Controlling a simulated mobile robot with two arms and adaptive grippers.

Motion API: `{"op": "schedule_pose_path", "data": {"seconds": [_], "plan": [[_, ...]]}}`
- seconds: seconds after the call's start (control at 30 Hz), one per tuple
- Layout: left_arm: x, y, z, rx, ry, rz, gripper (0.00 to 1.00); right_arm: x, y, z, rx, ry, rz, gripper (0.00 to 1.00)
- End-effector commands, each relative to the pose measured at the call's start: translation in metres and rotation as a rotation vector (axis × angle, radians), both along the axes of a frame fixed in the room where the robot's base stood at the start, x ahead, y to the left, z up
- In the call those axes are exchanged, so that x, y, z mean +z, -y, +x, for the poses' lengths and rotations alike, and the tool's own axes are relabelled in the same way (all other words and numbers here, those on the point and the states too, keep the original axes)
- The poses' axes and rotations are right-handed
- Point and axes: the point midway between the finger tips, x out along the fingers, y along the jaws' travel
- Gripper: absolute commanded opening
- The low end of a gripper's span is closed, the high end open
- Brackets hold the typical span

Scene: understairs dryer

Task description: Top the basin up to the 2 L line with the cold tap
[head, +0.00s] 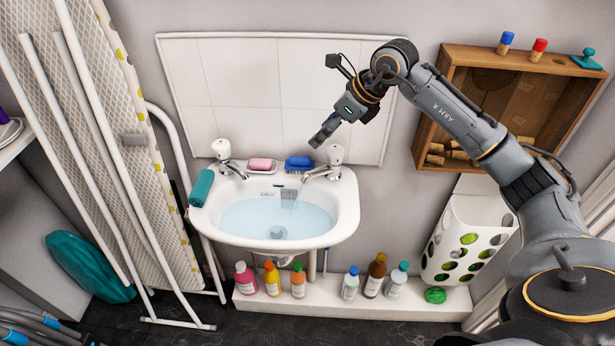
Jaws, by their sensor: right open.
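The white basin (347,205) hangs on the wall at the middle and holds pale blue water (270,220). A small marked plate (268,194) is on its back inner wall; its marks are too small to read. The left tap (223,155) and right tap (333,160) have white heads; I cannot tell hot from cold by any marking. A thin stream (296,198) runs from the right tap's spout into the water. My right gripper (319,138) is open and empty, just above and left of the right tap's head, seemingly apart from it. My left gripper is out of view.
Pink soap (261,164) and a blue brush (299,162) lie behind the basin. A teal rolled cloth (202,187) is on its left rim. Several bottles (373,275) stand on the ledge below. An ironing board (130,130) leans left; a wooden box (470,55) hangs at right.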

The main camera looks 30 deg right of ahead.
Motion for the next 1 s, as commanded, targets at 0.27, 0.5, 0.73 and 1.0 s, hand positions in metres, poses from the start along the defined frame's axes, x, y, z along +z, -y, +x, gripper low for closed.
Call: {"op": "schedule_pose_path", "data": {"seconds": [0.27, 0.5, 0.73, 1.0], "plan": [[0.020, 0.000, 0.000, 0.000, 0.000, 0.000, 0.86, 0.083, -0.164, -0.004, 0.059, 0.138, 0.888, 0.55], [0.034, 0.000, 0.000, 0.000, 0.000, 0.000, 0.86, 0.154, -0.160, 0.015, -0.323, 0.100, 1.633, 0.55], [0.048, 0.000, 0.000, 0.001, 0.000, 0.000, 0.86, 0.099, -0.094, 0.045, -1.062, -0.094, 2.062, 0.55], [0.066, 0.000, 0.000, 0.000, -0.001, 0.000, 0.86, -0.018, -0.036, 0.046, -1.986, -0.383, 1.890, 0.55]]}}
